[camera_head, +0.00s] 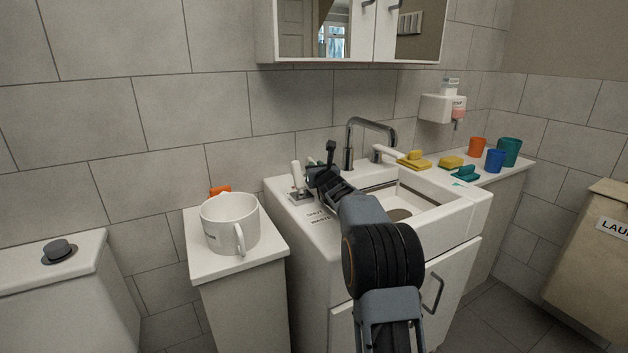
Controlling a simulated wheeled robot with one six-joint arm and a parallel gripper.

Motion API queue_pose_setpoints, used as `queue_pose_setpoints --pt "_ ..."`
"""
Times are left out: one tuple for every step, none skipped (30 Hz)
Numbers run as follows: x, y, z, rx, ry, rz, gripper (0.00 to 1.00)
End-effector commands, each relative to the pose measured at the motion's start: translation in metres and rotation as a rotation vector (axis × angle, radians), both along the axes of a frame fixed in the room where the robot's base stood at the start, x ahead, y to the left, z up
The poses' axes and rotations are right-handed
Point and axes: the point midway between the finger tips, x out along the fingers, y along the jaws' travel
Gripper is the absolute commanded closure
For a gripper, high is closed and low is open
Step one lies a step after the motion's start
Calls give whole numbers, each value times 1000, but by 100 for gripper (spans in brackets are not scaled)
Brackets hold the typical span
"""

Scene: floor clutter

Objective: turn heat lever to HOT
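A white upright lever (296,172) stands on a small metal plate (299,197) at the left rear of the sink top, left of the chrome tap. It may be the heat lever; no HOT mark is readable. My black gripper (320,160) is just right of this lever, over the sink's left rear corner. Its two fingertips appear apart, one pointing up and one towards the lever. I see no clear contact, and the gripper hides part of the plate and anything behind it.
The chrome tap (370,125) rises close right of my gripper over the sink basin (462,205). A white mug (230,222) stands on the left cabinet. Yellow sponges (451,162) and coloured cups (495,160) are on the right ledge. A mirror cabinet (350,30) hangs above.

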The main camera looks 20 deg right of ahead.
Motion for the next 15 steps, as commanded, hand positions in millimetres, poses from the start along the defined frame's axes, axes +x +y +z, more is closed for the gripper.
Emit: queue_pose_setpoints --pt "0 0 -3 0 -1 -5 100" --pt "0 0 -3 0 -1 -8 100" --pt "0 0 -2 0 0 -12 100" --pt "0 0 -2 -1 0 -15 100" --pt "0 0 -1 -1 0 -16 100" --pt "0 0 -1 -1 1 -18 100" --pt "0 0 -1 -1 1 -19 100" --pt "0 0 0 -1 1 -19 100" --pt "0 0 0 -1 1 -20 100" --pt "0 0 0 -1 1 -20 100" --pt "0 0 0 -1 1 -20 100" --pt "0 0 0 -1 1 -20 100" --pt "0 0 0 -1 1 -20 100" --pt "0 0 0 -1 1 -20 100" --pt "0 0 0 -1 1 -20 100"
